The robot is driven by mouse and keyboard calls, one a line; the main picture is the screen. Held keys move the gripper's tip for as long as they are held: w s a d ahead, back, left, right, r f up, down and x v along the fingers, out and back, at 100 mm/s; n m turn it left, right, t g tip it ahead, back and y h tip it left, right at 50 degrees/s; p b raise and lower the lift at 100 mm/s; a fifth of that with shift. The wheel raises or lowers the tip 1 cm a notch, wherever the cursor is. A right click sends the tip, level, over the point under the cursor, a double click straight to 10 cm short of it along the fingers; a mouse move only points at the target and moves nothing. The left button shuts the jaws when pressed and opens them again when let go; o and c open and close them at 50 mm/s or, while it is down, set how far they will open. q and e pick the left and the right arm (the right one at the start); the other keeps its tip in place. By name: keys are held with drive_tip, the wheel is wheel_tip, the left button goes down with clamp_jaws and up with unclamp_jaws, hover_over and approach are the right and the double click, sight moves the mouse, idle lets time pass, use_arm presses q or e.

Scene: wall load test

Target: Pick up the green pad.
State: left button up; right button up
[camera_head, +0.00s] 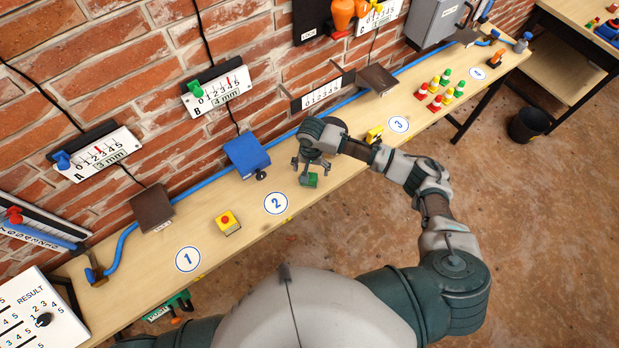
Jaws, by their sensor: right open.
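The green pad (310,181) is a small dark green block on the wooden bench, near the blue circle marked 2. My right gripper (311,168) is above it, pointing down, with its fingers spread open. The fingers partly cover the pad. I cannot tell whether they touch it.
The bench (345,165) runs along a brick wall. A blue block (246,155) stands left of the gripper, a yellow button box (227,223) farther left. A yellow object (374,134) and several coloured cones (440,90) are to the right.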

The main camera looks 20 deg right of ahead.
sight(310, 179)
drive_tip(key=shift+a+f, duration=0.2)
drive_tip(key=shift+f, duration=0.5)
wheel_tip(310, 179, down, 5)
drive_tip(key=shift+a+r+p, duration=0.1)
drive_tip(key=shift+r+p, duration=0.1)
drive_tip(key=shift+p, duration=0.1)
drive_tip(key=shift+f, duration=0.4)
drive_tip(key=shift+a+r, duration=0.1)
drive_tip(key=c, duration=1.4)
